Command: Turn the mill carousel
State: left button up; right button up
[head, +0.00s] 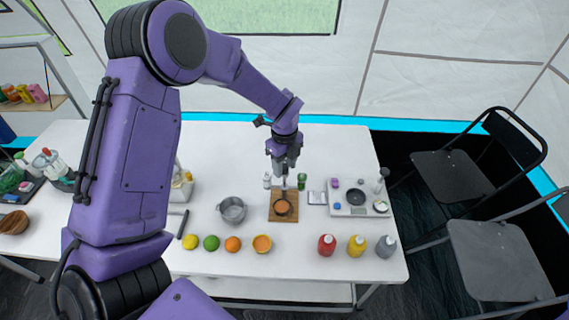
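My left gripper (284,182) points down above the back edge of a square wooden board (273,215). Its fingers are small and dark here, and I cannot tell whether they are open or shut. A round brown dish or pan (283,208) sits on the board just below the fingers. A small white mill-like bottle (267,181) stands left of the gripper and a green jar (301,181) stands right of it. I cannot make out a carousel clearly; the gripper hides part of this spot. My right gripper is not in view.
A metal pot (232,210) stands left of the board. Fruit such as a lemon (190,242) and an orange (233,244) line the front. Red (326,245), yellow (357,246) and grey (386,246) bottles stand front right. A white tray-like unit (341,208) is right. Chairs (500,258) stand beyond.

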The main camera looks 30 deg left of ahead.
pick_arm(q)
grip_shut()
jog(key=shift+m+b, duration=0.55)
jog(key=shift+m, duration=0.55)
jog(key=m, duration=0.3)
jog(key=shift+m, duration=0.3)
jog(key=m+p, duration=0.1)
jog(key=m, duration=0.4)
jog(key=shift+r, duration=0.15)
jog(key=m+p, duration=0.1)
jog(key=m, duration=0.3)
jog(key=shift+m+p, duration=0.3)
jog(key=shift+p, duration=0.05)
jog(key=shift+m+p, duration=0.35)
jog(key=shift+m, duration=0.75)
